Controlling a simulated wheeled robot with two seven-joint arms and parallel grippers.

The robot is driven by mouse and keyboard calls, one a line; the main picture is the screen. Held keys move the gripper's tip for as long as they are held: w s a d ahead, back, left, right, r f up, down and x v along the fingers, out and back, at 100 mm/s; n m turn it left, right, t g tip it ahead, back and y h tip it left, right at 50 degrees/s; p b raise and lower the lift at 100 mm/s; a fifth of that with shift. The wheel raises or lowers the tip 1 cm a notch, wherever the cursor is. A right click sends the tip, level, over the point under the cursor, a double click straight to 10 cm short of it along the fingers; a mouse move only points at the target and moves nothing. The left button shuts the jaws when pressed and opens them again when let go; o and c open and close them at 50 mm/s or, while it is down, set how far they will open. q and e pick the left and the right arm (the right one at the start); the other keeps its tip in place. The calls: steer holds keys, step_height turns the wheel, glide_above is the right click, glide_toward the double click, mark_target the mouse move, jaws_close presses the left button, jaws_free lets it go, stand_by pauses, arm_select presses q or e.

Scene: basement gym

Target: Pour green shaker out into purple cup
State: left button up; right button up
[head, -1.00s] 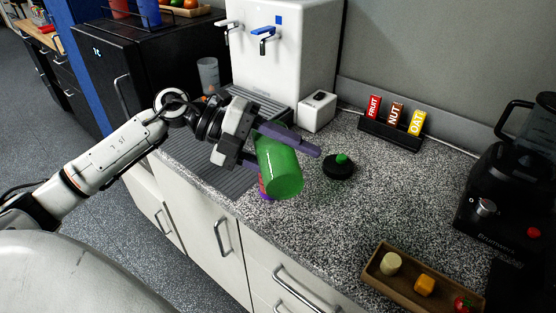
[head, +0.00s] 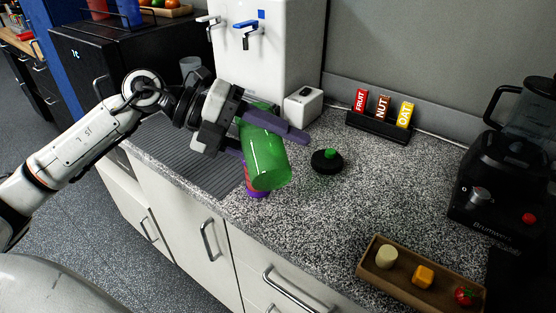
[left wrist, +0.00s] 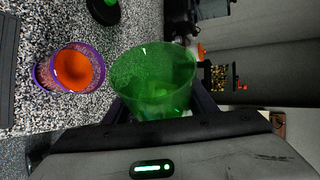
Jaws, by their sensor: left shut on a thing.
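My left gripper (head: 268,138) is shut on the translucent green shaker (head: 268,162) and holds it tilted above the counter. In the left wrist view the shaker (left wrist: 153,80) is between the fingers, and I see no clear contents in it. The purple cup (head: 256,193) stands on the counter below and behind the shaker, which hides most of it. In the left wrist view the cup (left wrist: 98,54) stands apart to the left of the shaker in the picture, with orange inside its purple rim. My right gripper is out of view.
A black lid with a green knob (head: 327,161) lies right of the shaker. A white water dispenser (head: 285,50) and small white box (head: 302,105) stand behind. A wooden tray (head: 450,300) and black blender (head: 500,185) are right.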

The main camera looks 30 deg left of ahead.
arm_select(q)
steer(key=shift+r+m+t+y, duration=0.3)
steer(key=shift+r+m+y, duration=0.2)
steer(key=shift+r+m, duration=0.1)
steer(key=shift+r+m+t+y+b, duration=0.3)
steer(key=shift+m+t+y, duration=0.1)
steer(key=shift+m, duration=0.1)
steer(key=m+t+y+b, duration=0.1)
steer(key=b, duration=0.1)
steer(key=w+a+m+t+y+b, duration=0.1)
steer(key=m+b, duration=0.1)
steer(key=w+a+m+t+y+b, duration=0.1)
steer(key=b, duration=0.1)
steer(key=shift+r+t, duration=0.3)
steer(key=shift+r, duration=0.05)
steer(key=shift+w+a+m+y+b, duration=0.3)
steer(key=shift+m+y+b, duration=0.1)
steer(key=shift+m+b, duration=0.25)
steer(key=shift+w+a+t+b, duration=0.1)
steer(key=shift+a+t+b, duration=0.05)
steer(key=shift+t+b, duration=0.15)
steer(key=shift+w+a+r+m+t+y+b, duration=0.25)
steer(key=shift+m+t+y+b, duration=0.15)
steer(key=shift+m+b, duration=0.15)
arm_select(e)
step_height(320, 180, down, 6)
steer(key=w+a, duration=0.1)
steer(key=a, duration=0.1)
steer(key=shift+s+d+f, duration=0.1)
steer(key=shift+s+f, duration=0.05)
